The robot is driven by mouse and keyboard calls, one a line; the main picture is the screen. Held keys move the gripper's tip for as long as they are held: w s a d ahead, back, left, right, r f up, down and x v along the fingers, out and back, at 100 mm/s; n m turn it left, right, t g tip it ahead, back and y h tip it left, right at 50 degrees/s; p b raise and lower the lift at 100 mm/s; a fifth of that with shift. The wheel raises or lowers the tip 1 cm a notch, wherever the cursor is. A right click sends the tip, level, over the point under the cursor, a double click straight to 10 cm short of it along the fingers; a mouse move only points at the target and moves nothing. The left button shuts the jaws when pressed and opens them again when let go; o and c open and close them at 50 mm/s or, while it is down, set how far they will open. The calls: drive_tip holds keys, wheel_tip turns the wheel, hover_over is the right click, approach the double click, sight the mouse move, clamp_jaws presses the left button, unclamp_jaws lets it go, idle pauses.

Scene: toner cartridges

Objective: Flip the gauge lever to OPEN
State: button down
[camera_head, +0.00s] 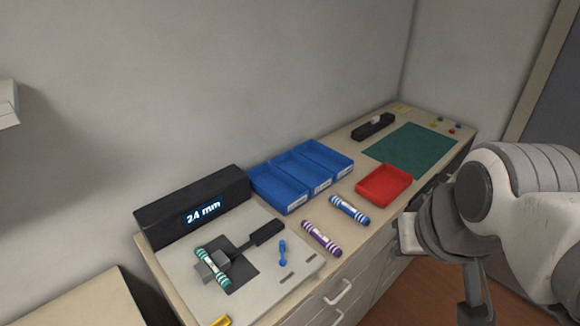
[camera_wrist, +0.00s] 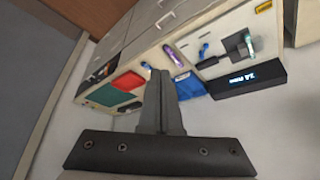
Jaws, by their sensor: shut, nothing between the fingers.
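The gauge has a pale plate (camera_head: 190,280) on the counter and a black box (camera_head: 160,217) behind it whose display reads 24 mm. A teal-and-white striped cartridge (camera_head: 204,258) lies at the gauge's dark grey block. A black-handled bar (camera_head: 268,231) runs right from the block. A small blue lever (camera_head: 282,250) stands on the plate beside two dark marks, too small to read; it also shows in the wrist view (camera_wrist: 204,49). I cannot tell its set position. My gripper (camera_wrist: 160,75) is shut and empty, well away from the gauge.
A purple striped cartridge (camera_head: 321,239) and a blue striped one (camera_head: 349,210) lie on the counter right of the plate. Blue bins (camera_head: 282,190) stand behind, with a red tray (camera_head: 384,186) and green mat (camera_head: 410,150) farther right. A yellow item (camera_head: 221,321) is at the plate's front.

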drive_tip(key=w+a+f+n+g, duration=0.1)
drive_tip(key=w+a+n+g, duration=0.1)
drive_tip(key=w+a+n, duration=0.4)
drive_tip(key=w+a+f+n+g, duration=0.15)
drive_tip(key=w+a, duration=0.25)
drive_tip(key=w, duration=0.5)
drive_tip(key=w+a+f+n+g+h, duration=0.1)
drive_tip(key=w+a+f+n, duration=0.2)
drive_tip(key=a+f, duration=0.3)
drive_tip(key=w+a+f+n+g+h+b, duration=0.1)
drive_tip(key=w+a+f+n+g, duration=0.1)
drive_tip(key=a+f, duration=0.5)
drive_tip(key=w+a+n, duration=0.1)
drive_tip(key=w+a, duration=0.1)
drive_tip(key=shift+w+a+f+b, duration=0.25)
drive_tip(key=shift+w+b, duration=0.05)
drive_tip(key=shift+w, duration=0.1)
drive_tip(key=shift+f, duration=0.1)
